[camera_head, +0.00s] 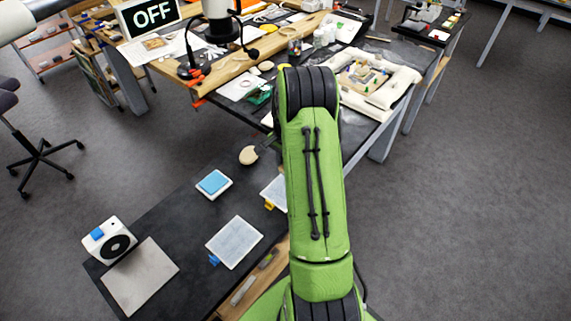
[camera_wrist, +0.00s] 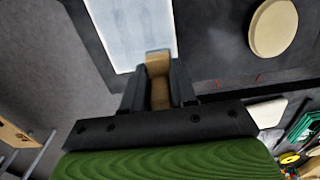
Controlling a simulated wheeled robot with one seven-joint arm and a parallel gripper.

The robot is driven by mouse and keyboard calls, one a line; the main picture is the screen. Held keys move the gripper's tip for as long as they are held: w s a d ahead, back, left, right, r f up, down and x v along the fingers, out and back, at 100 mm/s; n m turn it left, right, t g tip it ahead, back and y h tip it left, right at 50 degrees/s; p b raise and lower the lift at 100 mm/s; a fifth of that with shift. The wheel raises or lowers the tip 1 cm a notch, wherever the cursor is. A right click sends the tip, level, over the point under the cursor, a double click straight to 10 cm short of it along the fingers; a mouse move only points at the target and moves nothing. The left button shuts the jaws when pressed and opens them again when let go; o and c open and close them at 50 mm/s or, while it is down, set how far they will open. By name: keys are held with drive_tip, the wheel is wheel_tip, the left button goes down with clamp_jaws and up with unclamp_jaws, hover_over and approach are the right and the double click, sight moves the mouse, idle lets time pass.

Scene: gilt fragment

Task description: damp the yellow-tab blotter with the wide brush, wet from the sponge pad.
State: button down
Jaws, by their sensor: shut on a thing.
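In the wrist view my gripper (camera_wrist: 158,92) is shut on a wooden-handled brush (camera_wrist: 158,70), whose pale tip points away from me. The tip overlaps the near edge of a pale panel (camera_wrist: 130,28) with a white border. No tab shows on that panel there, and I cannot tell whether the tip touches it. In the head view the yellow-tab blotter (camera_head: 271,190) lies on the dark bench, partly hidden by my green arm. The blue sponge pad (camera_head: 213,183) lies in a white tray to its left. My gripper and the brush are hidden behind my arm there.
A blue-tab blotter (camera_head: 234,242), a grey plate (camera_head: 140,277) and a white box with a black disc (camera_head: 110,241) lie on the bench. A round tan piece (camera_head: 249,155) lies near its far edge, also in the wrist view (camera_wrist: 273,27). A cluttered table stands beyond.

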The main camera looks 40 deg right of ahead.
drive_tip(key=shift+w+r+p, duration=0.25)
drive_tip(key=shift+r+p, duration=0.2)
drive_tip(key=shift+r, duration=0.45)
drive_tip(key=shift+s+r+p, duration=0.1)
drive_tip(key=shift+r+p, duration=0.7)
drive_tip(key=shift+r, duration=0.45)
